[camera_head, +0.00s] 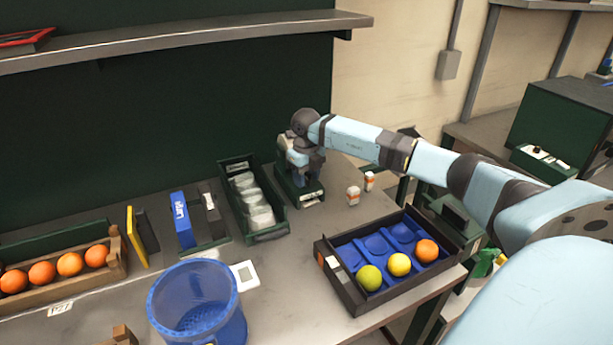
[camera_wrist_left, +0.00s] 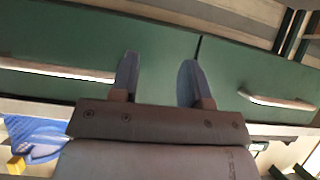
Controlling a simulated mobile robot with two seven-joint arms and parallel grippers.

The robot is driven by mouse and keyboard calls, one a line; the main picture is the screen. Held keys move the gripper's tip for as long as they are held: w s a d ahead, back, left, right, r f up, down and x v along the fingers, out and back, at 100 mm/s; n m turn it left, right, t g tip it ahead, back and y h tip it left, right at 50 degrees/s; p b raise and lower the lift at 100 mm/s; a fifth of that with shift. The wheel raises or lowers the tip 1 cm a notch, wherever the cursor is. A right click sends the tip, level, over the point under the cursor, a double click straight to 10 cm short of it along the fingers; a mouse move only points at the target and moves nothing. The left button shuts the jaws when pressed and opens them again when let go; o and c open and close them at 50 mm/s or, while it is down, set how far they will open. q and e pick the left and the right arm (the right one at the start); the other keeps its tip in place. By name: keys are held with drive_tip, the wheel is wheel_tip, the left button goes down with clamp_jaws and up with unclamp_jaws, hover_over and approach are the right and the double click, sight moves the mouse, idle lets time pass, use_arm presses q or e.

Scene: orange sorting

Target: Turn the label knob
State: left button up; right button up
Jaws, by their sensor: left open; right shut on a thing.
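The label machine (camera_head: 306,194), a small dark green device, stands at the back of the bench in the head view. My right arm reaches in from the right, and my right gripper (camera_head: 299,168) points down at the top of this machine. It is shut on the label knob, which is mostly hidden behind the gripper and wrist. My left gripper (camera_wrist_left: 158,80) shows only in the left wrist view. Its two fingers are apart with nothing between them, in front of green drawer fronts with pale handles.
Two small orange-and-white containers (camera_head: 353,195) stand right of the machine. A dark tray (camera_head: 345,294) holds three fruits in blue cups. Left are a green bin (camera_head: 268,236), a blue basket (camera_head: 160,318) and a wooden crate of oranges (camera_head: 117,262). A shelf (camera_head: 180,40) hangs above.

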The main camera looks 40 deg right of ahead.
drive_tip(key=shift+r, duration=0.1)
drive_tip(key=m+p, duration=0.1)
drive_tip(key=m, duration=0.3)
drive_tip(key=shift+a, duration=0.1)
drive_tip(key=m+p, duration=0.2)
drive_tip(key=m, duration=0.2)
drive_tip(key=shift+w+m, duration=0.1)
drive_tip(key=shift+m, duration=0.2)
drive_tip(key=m+p, duration=0.2)
drive_tip(key=m, duration=0.4)
drive_tip(key=shift+w+a, duration=0.1)
drive_tip(key=shift+m+p, duration=0.55)
drive_tip(key=shift+m, duration=0.35)
drive_tip(key=shift+w+m, duration=0.1)
drive_tip(key=shift+m, duration=0.2)
drive_tip(key=o, duration=0.9)
